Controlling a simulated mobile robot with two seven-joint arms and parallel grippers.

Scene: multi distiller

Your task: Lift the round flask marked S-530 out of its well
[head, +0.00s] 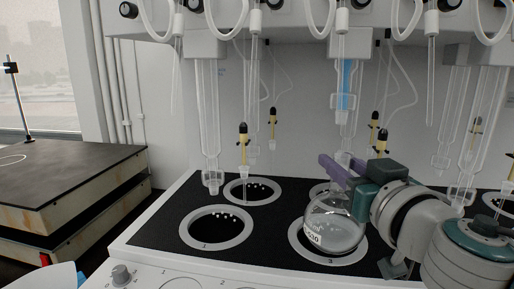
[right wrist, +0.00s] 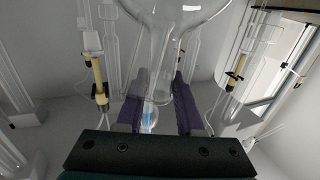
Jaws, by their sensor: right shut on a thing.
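The round flask (head: 335,236) is clear glass with a white label at its lower left; only the end of the marking, like "530", is readable. It is at well 3 (head: 297,243), its bottom within the ring's outline. I cannot tell how far it sits down in the well. My right gripper (head: 343,172) has purple fingers and is shut on the flask's neck. In the right wrist view, the neck of the flask (right wrist: 168,50) lies between the two purple fingers (right wrist: 158,95). My left gripper is not in view.
Two empty wells, a front left one (head: 217,241) and a back one (head: 252,203), lie left of the flask. Glass condensers (head: 208,120) and (head: 343,110) hang above the black top. Yellow-stemmed droppers (head: 243,145) hang between them. A dark-topped bench (head: 70,165) stands at left.

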